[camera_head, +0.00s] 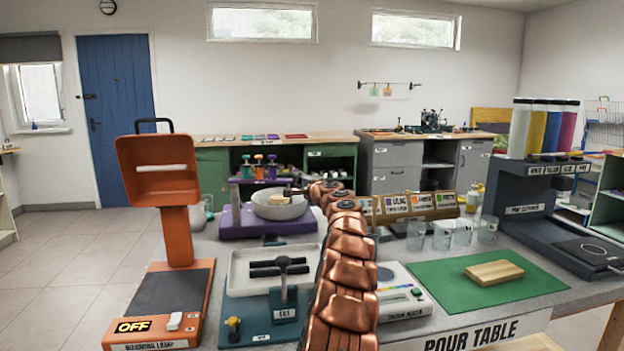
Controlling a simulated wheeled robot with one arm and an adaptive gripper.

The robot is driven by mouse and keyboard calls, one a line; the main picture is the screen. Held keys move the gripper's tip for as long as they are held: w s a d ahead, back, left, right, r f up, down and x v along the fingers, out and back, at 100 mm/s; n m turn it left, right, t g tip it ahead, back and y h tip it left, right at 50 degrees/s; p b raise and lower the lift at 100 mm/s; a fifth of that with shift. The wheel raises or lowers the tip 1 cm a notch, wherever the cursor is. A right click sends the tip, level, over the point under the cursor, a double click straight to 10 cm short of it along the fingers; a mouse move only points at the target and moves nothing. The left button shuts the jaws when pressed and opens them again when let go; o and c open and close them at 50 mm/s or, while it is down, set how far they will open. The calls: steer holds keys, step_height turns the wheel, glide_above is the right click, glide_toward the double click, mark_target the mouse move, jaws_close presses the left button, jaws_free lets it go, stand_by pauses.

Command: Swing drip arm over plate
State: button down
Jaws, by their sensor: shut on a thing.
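A purple stand (236,224) is on the table, left of the middle, with an upright post at its left. Its purple drip arm (262,181) runs level from the post to the right, above the back part of a round grey dish-like plate (272,212). My gripper (291,191) is small and dark at the far end of my copper arm. It is shut at the right end of the drip arm, over the plate's right side. My wrist partly hides the plate's right edge, and the fingertips are too small to see clearly.
An orange lamp stand (178,238) rises at the left. A white tray (240,277) on a blue tilt stand is in front of the plate. Clear cups (441,235), a green mat (428,290) with a wooden block, and a grey dispenser (535,225) are at the right.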

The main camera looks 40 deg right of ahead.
steer(key=shift+w+d, duration=0.1)
steer(key=shift+d, duration=0.2)
steer(key=c, duration=0.9)
jaws_free()
steer(key=shift+c, duration=0.2)
steer(key=shift+a, duration=0.15)
steer(key=v, duration=0.7)
